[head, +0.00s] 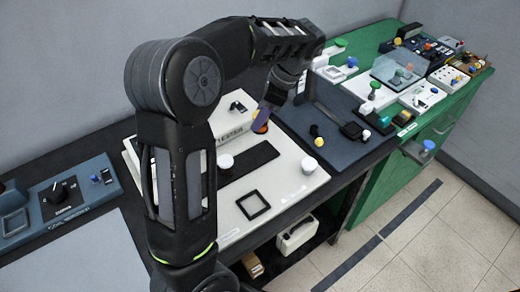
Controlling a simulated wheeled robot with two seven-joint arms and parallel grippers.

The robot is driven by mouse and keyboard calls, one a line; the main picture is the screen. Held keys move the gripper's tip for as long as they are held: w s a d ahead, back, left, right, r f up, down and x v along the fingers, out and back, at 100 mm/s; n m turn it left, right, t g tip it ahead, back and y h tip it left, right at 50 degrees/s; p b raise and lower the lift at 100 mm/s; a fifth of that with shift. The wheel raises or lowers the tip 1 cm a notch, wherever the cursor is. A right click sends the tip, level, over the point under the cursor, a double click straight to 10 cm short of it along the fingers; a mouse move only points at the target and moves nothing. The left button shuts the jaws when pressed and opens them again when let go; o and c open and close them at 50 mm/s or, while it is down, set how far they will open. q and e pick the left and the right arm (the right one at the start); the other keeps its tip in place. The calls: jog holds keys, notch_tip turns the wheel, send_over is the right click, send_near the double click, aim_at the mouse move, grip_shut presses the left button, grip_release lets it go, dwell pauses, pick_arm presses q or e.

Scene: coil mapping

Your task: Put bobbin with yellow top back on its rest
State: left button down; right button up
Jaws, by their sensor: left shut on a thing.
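My left arm reaches in over the bench, and its gripper (266,112) points down above the back of a white panel (285,200). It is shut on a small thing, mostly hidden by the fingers. An orange-yellow patch (261,126) shows at the fingertips; I cannot tell for sure that it is the bobbin's yellow top. A small yellow knob (314,130) also stands on the dark blue board to the right. A black square outline (253,205) lies on the white panel; I cannot tell which spot is the rest. My right gripper is out of view.
White round knobs (309,165) stand on the white panel, beside a black strip. A dark blue control box (60,205) with a dial is at the left. A green bench (385,170) at the right is crowded with devices and coloured knobs.

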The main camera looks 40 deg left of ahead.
pick_arm(q)
jog(key=shift+f, duration=0.1)
jog(key=shift+f, duration=3.1)
jog(key=shift+f, duration=1.9)
jog(key=shift+f, duration=0.1)
jog(key=c, duration=0.9)
grip_release()
